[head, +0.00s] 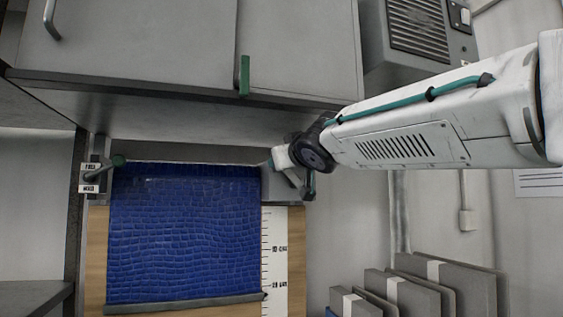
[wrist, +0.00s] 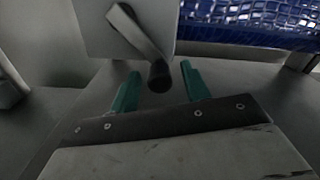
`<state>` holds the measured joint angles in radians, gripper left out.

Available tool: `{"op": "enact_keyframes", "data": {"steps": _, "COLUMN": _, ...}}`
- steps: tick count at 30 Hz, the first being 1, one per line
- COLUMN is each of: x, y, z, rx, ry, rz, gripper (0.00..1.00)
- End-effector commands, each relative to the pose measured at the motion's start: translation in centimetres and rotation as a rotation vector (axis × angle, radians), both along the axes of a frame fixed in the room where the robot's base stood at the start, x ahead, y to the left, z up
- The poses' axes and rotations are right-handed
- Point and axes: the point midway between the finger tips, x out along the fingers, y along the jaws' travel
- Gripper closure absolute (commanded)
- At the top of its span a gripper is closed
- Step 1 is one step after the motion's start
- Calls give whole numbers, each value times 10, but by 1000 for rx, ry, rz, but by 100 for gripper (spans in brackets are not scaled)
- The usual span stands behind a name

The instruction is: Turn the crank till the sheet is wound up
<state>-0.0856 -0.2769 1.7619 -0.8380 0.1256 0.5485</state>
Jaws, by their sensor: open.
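The blue sheet (head: 183,235) hangs almost fully down from a roller under the cabinet, with a grey bar (head: 190,303) along its lower edge. It also shows at the top right of the wrist view (wrist: 255,12). The crank (wrist: 138,32) is a grey arm on a pale housing, ending in a dark round handle (wrist: 158,77). My gripper (wrist: 160,68) is open, its green fingers on either side of the handle with gaps showing. In the head view my gripper (head: 291,174) is at the sheet's upper right corner, hiding most of the crank.
A green-tipped lever (head: 118,161) stands by a white label plate at the sheet's upper left. A scale strip (head: 275,262) runs down the sheet's right side. The cabinet (head: 150,50) overhangs from above. Grey panels (head: 410,295) stand at lower right.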

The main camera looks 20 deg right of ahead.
Motion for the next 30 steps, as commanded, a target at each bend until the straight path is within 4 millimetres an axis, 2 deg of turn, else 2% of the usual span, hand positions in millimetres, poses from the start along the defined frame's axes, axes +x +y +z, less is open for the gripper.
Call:
{"op": "enact_keyframes", "data": {"steps": 3, "x": 18, "y": 0, "z": 0, "rx": -1, "ry": 1, "rz": 0, "gripper": 53}}
{"op": "enact_keyframes", "data": {"steps": 6, "x": 27, "y": 0, "z": -1, "rx": 0, "ry": 2, "rz": -1, "gripper": 53}}
{"op": "enact_keyframes", "data": {"steps": 16, "x": 31, "y": -1, "z": 0, "rx": 0, "ry": 1, "rz": -1, "gripper": 53}}
{"op": "enact_keyframes", "data": {"steps": 17, "x": 31, "y": -1, "z": 0, "rx": 0, "ry": 1, "rz": -1, "gripper": 56}}
{"op": "enact_keyframes", "data": {"steps": 21, "x": 31, "y": -1, "z": 0, "rx": 0, "ry": 1, "rz": -1, "gripper": 95}}
{"op": "enact_keyframes", "data": {"steps": 22, "x": 31, "y": -1, "z": 0, "rx": 0, "ry": 2, "rz": -2, "gripper": 100}}
{"op": "enact_keyframes", "data": {"steps": 30, "x": 31, "y": 8, "z": 0, "rx": 19, "ry": 2, "rz": 12, "gripper": 100}}
